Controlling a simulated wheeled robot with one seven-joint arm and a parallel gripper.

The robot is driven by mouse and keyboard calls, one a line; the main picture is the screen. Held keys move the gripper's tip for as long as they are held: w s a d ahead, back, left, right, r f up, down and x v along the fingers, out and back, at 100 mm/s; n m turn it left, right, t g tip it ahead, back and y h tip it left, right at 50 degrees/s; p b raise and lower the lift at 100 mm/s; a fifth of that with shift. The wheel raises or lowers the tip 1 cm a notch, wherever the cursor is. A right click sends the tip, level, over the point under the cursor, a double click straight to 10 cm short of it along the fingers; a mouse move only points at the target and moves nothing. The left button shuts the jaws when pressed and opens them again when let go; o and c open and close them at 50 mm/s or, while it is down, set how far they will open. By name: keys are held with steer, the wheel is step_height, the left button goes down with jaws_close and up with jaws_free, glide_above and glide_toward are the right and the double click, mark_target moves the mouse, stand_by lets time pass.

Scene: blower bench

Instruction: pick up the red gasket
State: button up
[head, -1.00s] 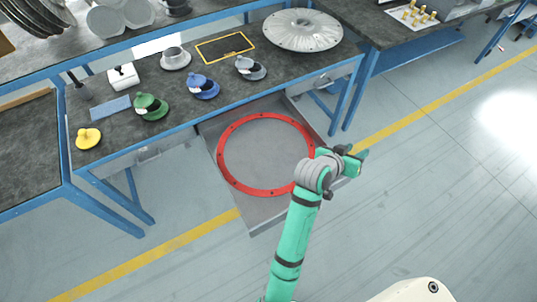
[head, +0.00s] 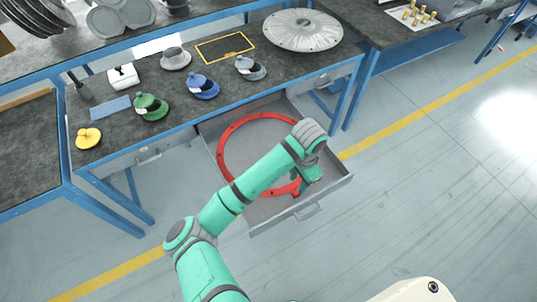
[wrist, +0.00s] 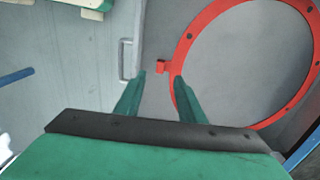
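The red gasket (head: 229,138) is a large flat ring with bolt holes, lying in the open grey drawer under the bench. My arm hides part of it in the head view. In the wrist view the ring (wrist: 207,20) is at the right, with a small red tab (wrist: 162,67) sticking out toward the drawer front. My gripper (wrist: 160,77) is open, its two green fingers apart, with the tab ahead between the fingertips. Whether the fingers are down at the tab's height I cannot tell. In the head view my gripper (head: 306,184) is over the drawer's front right part.
The drawer (head: 262,222) has low walls and a front handle (head: 308,211). The floor in front is clear.

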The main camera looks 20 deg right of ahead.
mark_target(295, 194)
step_height(295, 194, down, 10)
steer(key=shift+w, duration=0.1)
jaws_close()
stand_by(0.5)
